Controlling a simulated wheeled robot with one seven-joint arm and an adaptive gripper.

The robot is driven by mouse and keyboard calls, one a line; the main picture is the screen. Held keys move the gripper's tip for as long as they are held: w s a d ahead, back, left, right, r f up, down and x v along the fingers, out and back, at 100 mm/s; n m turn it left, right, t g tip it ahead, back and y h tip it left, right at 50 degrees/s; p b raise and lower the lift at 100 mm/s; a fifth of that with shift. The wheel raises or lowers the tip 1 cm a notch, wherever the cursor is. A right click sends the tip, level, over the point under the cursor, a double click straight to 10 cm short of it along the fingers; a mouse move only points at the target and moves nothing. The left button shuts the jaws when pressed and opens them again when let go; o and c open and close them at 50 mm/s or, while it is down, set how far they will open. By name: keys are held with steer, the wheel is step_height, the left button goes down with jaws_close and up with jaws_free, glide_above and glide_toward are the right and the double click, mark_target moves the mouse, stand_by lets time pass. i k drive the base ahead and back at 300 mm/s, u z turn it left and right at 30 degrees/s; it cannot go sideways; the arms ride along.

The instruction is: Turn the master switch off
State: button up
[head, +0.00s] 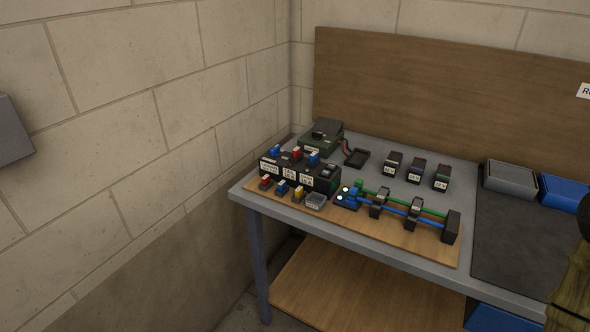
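A black chassis (318,185) with white labels stands at the left end of the grey workbench. Blue and red parts stick up from its top. A dark block with a pale top (328,171) at its right end may be the master switch. Its on or off position is too small to tell. Two small lights (346,191) glow on a blue part right of the chassis. My gripper is not in view.
A wooden board (400,248) carries small coloured parts and green and blue tubes through black clamps. Behind are a dark green box (321,139), a small black tray (356,158) and three labelled blocks (415,171). Grey (511,180) and blue bins (565,194) stand right. An unclear brown object (574,290) fills the right edge.

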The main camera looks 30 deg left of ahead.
mark_target(274, 152)
steer(key=k, duration=0.5)
steer(key=z, duration=0.85)
steer(key=i, duration=0.7)
steer(key=u, duration=2.5)
